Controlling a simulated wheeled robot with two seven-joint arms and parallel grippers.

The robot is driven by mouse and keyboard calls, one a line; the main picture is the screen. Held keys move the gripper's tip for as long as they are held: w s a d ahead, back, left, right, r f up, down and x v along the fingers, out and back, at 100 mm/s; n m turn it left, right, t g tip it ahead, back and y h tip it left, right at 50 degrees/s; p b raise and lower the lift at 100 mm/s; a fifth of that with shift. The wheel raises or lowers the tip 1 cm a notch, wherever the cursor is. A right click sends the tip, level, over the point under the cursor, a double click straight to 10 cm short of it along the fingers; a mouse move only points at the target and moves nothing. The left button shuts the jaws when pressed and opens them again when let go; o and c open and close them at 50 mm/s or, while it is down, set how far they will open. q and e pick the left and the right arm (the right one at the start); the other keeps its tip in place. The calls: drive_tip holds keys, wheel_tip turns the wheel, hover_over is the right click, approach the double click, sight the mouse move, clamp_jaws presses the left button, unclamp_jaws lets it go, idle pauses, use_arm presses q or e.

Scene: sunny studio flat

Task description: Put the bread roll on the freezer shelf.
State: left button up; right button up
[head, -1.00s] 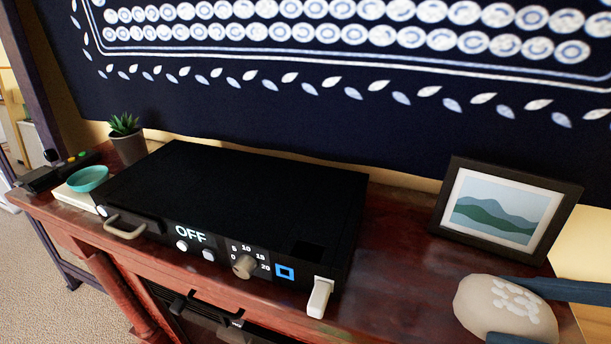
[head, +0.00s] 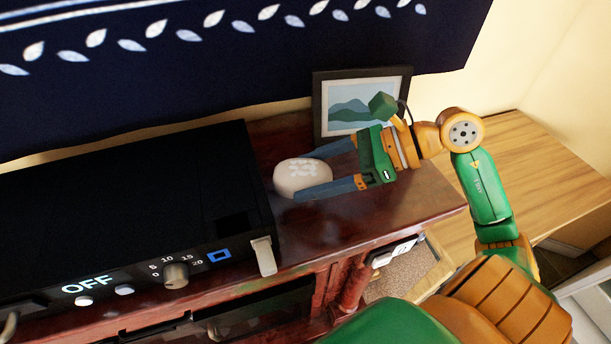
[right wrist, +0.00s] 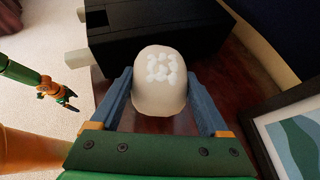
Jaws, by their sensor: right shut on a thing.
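The bread roll (head: 302,178) is pale and rounded with white marks on top. It is over the dark red wooden top (head: 405,205), right of the black appliance; I cannot tell whether it touches the wood. My right gripper (head: 318,174) is shut on it, one blue finger on each side. The right wrist view shows the roll (right wrist: 160,85) between the fingers. My left gripper (right wrist: 58,92) shows small at the left of the right wrist view, empty-looking, its jaws too small to read. I cannot identify a freezer shelf in these frames.
The black appliance (head: 130,190) with an OFF display and knob stands left of the roll. A picture frame (head: 335,128) stands close behind my right gripper. A light wooden surface (head: 540,150) lies to the right. A pale panel (head: 592,305) shows at the lower right.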

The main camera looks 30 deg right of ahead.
sight(309, 184)
drive_tip(key=f, duration=0.2)
drive_tip(key=w+f+p, duration=0.1)
drive_tip(key=shift+f, duration=1)
drive_tip(key=o, duration=1.2)
drive_tip(key=shift+r, duration=0.1)
drive_tip(key=shift+r, duration=0.1)
